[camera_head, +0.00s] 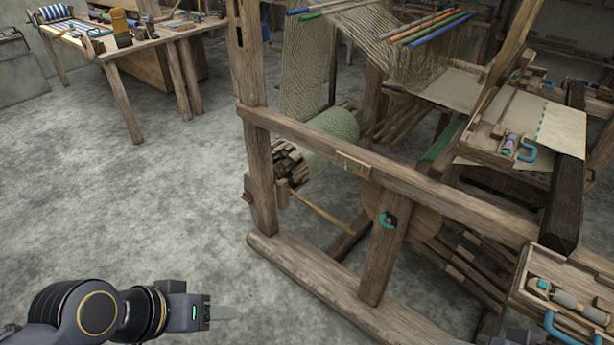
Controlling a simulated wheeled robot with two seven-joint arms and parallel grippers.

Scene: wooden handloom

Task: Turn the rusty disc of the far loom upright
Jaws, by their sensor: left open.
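The wooden loom (310,140) fills the middle and right of the head view. A small dark fitting with a teal handle (388,221) sits on its short front post. Behind that post is a brown, round-edged piece (420,222), partly hidden; I cannot tell whether it is the rusty disc. A small reddish piece (247,197) shows low on the left post. My left gripper (225,312) is open and empty at the lower left, over the floor, pointing right and apart from the loom. My right gripper does not show clearly.
A wooden bench (125,55) with tools stands at the back left. A tray with a teal handle (565,290) juts out at the lower right. The loom's floor beam (325,285) runs along the front. The grey floor (130,200) at left is clear.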

